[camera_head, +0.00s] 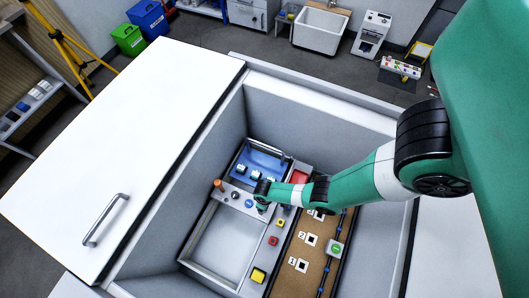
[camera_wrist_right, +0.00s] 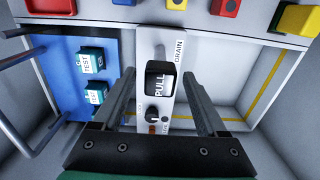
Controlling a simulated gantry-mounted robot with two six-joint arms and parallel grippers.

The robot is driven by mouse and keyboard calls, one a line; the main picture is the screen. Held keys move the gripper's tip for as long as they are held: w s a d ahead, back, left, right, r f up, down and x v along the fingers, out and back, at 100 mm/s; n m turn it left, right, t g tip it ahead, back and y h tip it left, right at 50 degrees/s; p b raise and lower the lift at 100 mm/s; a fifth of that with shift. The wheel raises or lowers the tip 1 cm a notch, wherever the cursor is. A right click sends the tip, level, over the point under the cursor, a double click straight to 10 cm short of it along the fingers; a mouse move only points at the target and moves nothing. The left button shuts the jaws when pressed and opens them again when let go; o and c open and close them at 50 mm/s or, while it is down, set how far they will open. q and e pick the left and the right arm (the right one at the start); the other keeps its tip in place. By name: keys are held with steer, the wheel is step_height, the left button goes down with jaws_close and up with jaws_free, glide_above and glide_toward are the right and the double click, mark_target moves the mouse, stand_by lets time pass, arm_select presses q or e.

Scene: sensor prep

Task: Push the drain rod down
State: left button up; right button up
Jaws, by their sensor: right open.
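The drain rod (camera_wrist_right: 161,80) shows in the right wrist view as a black block-shaped handle marked PULL, on a light grey strip labelled DRAIN. My right gripper (camera_wrist_right: 158,84) is open, with one finger on each side of the handle and visible gaps between. In the head view my right gripper (camera_head: 262,196) reaches down into the white cabinet from the right, over the grey strip. There its fingers are small and dark, and the handle is hard to pick out beside them. How far the rod stands out from the strip cannot be told. My left gripper is not in view.
A blue tray (camera_head: 262,162) with teal test blocks lies beside the strip, below a metal bar. A pale basin (camera_head: 226,240) is in front. Red and yellow buttons (camera_head: 272,241) line its right side, then a brown numbered board (camera_head: 285,281). Cabinet walls (camera_head: 160,235) surround everything.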

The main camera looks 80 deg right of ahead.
jaws_close()
stand_by(1.3)
